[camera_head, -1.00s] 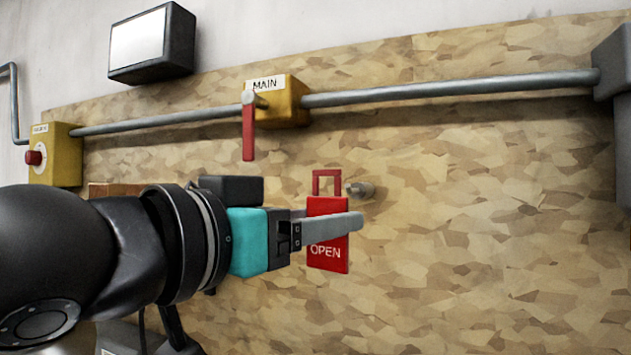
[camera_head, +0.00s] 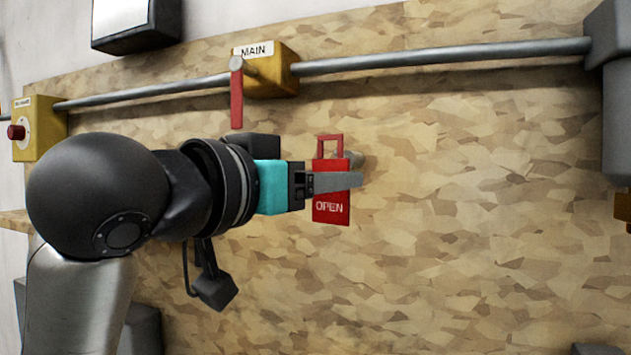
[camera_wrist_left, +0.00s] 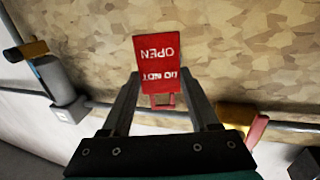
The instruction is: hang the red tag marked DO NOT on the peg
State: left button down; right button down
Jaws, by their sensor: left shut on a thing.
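The red tag (camera_head: 331,212) hangs upright in front of the board, its square loop (camera_head: 330,140) on top. OPEN reads on its lower part; a finger covers the words above. In the left wrist view the tag (camera_wrist_left: 157,55) shows DO NOT and OPEN upside down. My left gripper (camera_head: 338,182) is shut on the tag. I cannot tell whether the loop is around the peg. My right gripper is out of view.
A yellow MAIN box (camera_head: 284,76) with a red lever (camera_head: 236,98) sits above the tag on a grey conduit (camera_head: 440,56). A yellow box with a red button (camera_head: 16,132) is at left, a grey box (camera_head: 607,120) at right. The board below the tag is clear.

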pick_arm(q)
jog(key=shift+w+d+f, duration=0.2)
jog(key=shift+w+d, duration=0.05)
jog(key=shift+w, duration=0.55)
jog(key=shift+w+d+f, duration=0.15)
jog(key=shift+w+d, duration=0.15)
jog(key=shift+w, duration=0.5)
jog(key=shift+w+d+f, duration=0.2)
jog(key=shift+w+d, duration=0.05)
jog(key=shift+w, duration=0.55)
jog(key=shift+f, duration=0.1)
jog(key=shift+c, duration=0.3)
grip_release()
